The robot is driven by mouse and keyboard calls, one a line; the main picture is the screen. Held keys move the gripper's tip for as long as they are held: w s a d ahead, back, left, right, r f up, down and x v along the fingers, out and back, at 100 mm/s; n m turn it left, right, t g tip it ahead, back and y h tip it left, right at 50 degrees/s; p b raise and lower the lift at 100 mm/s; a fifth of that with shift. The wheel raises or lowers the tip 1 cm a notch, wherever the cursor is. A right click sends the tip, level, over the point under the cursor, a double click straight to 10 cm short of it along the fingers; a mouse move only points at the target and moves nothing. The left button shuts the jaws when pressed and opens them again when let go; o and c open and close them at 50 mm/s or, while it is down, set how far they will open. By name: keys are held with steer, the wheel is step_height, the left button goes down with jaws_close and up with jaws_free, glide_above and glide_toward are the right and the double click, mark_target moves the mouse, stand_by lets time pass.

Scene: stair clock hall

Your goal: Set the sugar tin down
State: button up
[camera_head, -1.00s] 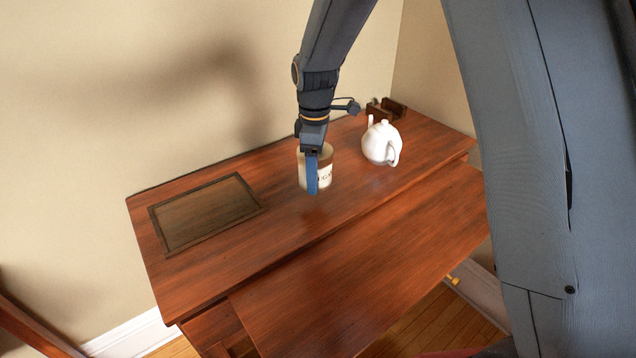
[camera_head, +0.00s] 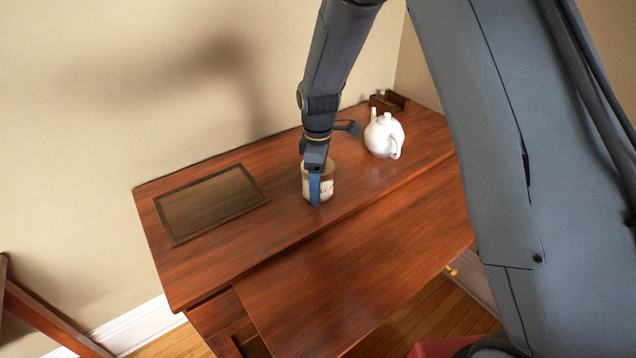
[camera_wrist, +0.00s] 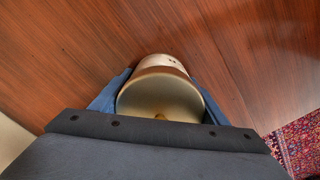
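The sugar tin (camera_head: 327,184) is a cream cylinder with dark lettering and a tan lid, upright at the desk top in the head view. My gripper (camera_head: 315,190) comes down over it from above, with a blue finger in front of the tin. In the wrist view the tin (camera_wrist: 160,92) sits between the two blue fingers (camera_wrist: 160,100), one against each side, and its lid faces the camera. The fingers look closed on it. The tin's base appears at or very near the wood; I cannot tell if it touches. The far finger is hidden in the head view.
The wooden desk (camera_head: 250,240) has a dark framed panel (camera_head: 210,203) at the left. A white teapot (camera_head: 383,137) stands right of the tin, with a small dark wooden holder (camera_head: 390,102) behind it. Bare wood lies between panel and tin. A patterned rug (camera_wrist: 298,145) shows in the wrist view.

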steer(key=o, duration=0.4)
steer(key=shift+r, duration=0.1)
step_height(320, 180, up, 12)
steer(key=b, duration=0.2)
steer(key=shift+b, duration=0.35)
steer(key=s+d+f+m, duration=0.1)
steer(key=s+d+m, duration=0.4)
steer(key=s, duration=0.2)
steer(key=s+d+f+m, duration=0.1)
steer(key=s+d+m, duration=0.4)
steer(key=s, duration=0.3)
steer(key=s+d+f+m, duration=0.1)
steer(key=s+d+m, duration=0.4)
steer(key=s+d, duration=0.2)
steer(key=shift+s+m+t, duration=0.3)
steer(key=shift+s+m, duration=0.1)
